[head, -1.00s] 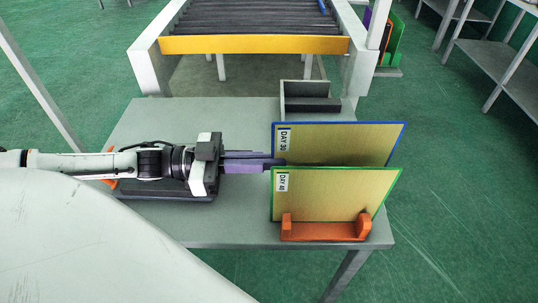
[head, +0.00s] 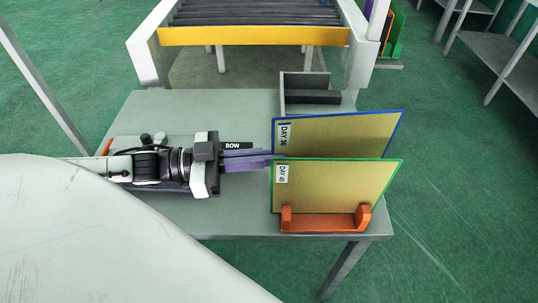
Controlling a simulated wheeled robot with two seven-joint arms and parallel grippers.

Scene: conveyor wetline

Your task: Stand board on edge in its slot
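A tan board with a blue edge and a "DAY 30" label (head: 340,135) stands on edge over the table, its top edge rising slightly to the right. Its lower part is hidden behind a green-edged board labelled "DAY 40" (head: 335,190). The green-edged board stands upright in an orange slotted holder (head: 325,223). My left gripper (head: 275,157) reaches in from the left, its purple fingers at the left edge of the blue-edged board, and looks shut on it. Whatever is under the blue-edged board is hidden. My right gripper is not in view.
Behind the boards a grey L-shaped fixture with a dark block (head: 313,97) sits on the grey table (head: 190,108). A black "BOW" label (head: 234,146) shows just behind my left fingers. A roller conveyor with a yellow front bar (head: 250,36) lies beyond. The table's back left is clear.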

